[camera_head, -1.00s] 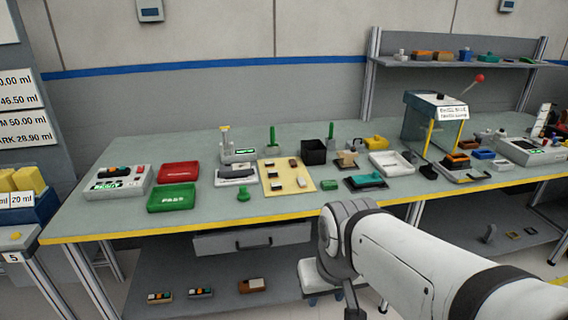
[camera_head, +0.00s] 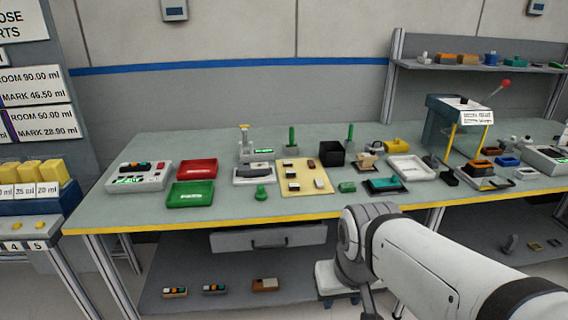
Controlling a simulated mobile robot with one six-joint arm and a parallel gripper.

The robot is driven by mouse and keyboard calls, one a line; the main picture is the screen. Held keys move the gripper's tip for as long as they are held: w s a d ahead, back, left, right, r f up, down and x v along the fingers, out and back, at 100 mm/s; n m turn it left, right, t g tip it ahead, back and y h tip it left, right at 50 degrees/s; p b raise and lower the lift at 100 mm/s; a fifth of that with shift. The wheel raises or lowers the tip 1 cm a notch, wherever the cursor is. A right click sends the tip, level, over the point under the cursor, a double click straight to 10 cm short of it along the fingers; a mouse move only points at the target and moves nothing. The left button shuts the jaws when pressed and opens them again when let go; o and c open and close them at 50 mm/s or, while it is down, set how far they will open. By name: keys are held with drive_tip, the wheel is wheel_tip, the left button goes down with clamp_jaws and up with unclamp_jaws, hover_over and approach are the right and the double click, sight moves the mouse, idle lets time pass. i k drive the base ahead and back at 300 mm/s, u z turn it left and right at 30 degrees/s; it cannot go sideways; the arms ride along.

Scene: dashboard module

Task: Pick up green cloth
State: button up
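A teal-green flat piece (camera_head: 385,185), which looks like the green cloth, lies on a dark pad on the workbench, right of the middle. A small green block (camera_head: 347,187) lies just left of it; I cannot tell whether it is cloth. My white arm reaches in from the lower right, in front of the bench's front edge. Its end bends down out of the picture, so my gripper is not visible.
The long grey workbench (camera_head: 130,205) has a yellow front edge. Red (camera_head: 197,169) and green (camera_head: 191,194) trays stand at left, a cream board (camera_head: 305,177) in the middle, a white tray (camera_head: 411,168) behind the teal piece. A lever press (camera_head: 455,120) stands at right. A drawer (camera_head: 268,238) hangs below.

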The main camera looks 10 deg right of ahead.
sight(343, 187)
drive_tip(key=z, duration=0.35)
drive_tip(key=i, duration=1.45)
drive_tip(key=u, duration=0.3)
